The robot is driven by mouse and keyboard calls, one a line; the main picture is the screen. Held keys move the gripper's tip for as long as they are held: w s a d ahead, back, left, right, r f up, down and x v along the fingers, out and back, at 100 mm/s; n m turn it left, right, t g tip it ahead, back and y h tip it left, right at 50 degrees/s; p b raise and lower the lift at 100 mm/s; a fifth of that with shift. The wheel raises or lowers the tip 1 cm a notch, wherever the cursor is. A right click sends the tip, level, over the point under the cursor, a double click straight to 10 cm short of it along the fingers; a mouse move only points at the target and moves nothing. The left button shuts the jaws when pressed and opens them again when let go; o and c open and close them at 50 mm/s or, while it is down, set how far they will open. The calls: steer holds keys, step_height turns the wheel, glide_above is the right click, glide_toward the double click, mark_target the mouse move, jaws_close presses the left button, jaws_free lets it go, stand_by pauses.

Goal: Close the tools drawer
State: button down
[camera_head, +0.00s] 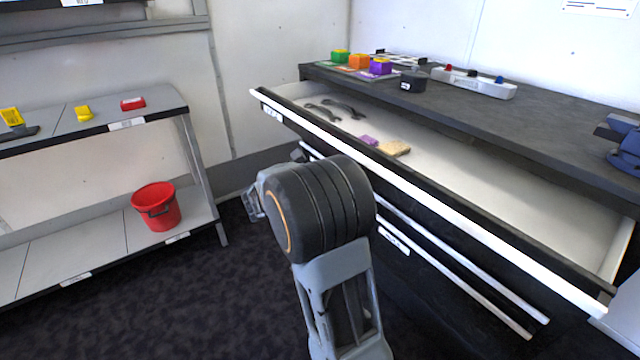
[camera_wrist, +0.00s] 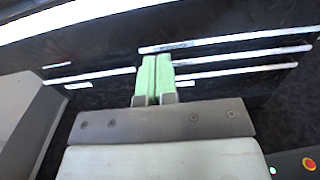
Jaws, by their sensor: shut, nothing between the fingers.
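The top drawer (camera_head: 520,190) of the dark workbench is pulled out, and its pale inside is visible. It is the only drawer seen open; its label is too small to read. It holds two dark curved tools (camera_head: 336,110), a purple block (camera_head: 370,140) and a tan sponge-like block (camera_head: 394,148). A long white handle strip runs along its front edge. My gripper's green fingers (camera_wrist: 155,76) are shut together and empty in the wrist view, pointing toward the dark drawer fronts with white strips. In the head view my arm stands before the drawer's left part and mostly hides the gripper. Contact cannot be told.
Closed lower drawers (camera_head: 440,255) sit under the open one. The bench top (camera_head: 470,110) carries colored boxes (camera_head: 358,63), a dark cup (camera_head: 413,81), a white tray (camera_head: 473,84) and a blue vise (camera_head: 625,145). A shelf with a red bucket (camera_head: 156,207) stands left. Floor between is clear.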

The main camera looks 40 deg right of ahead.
steer(key=d+b, duration=0.2)
steer(key=d, duration=0.7)
steer(key=shift+s+d, duration=0.35)
steer(key=shift+s, duration=0.05)
steer(key=shift+d, duration=0.1)
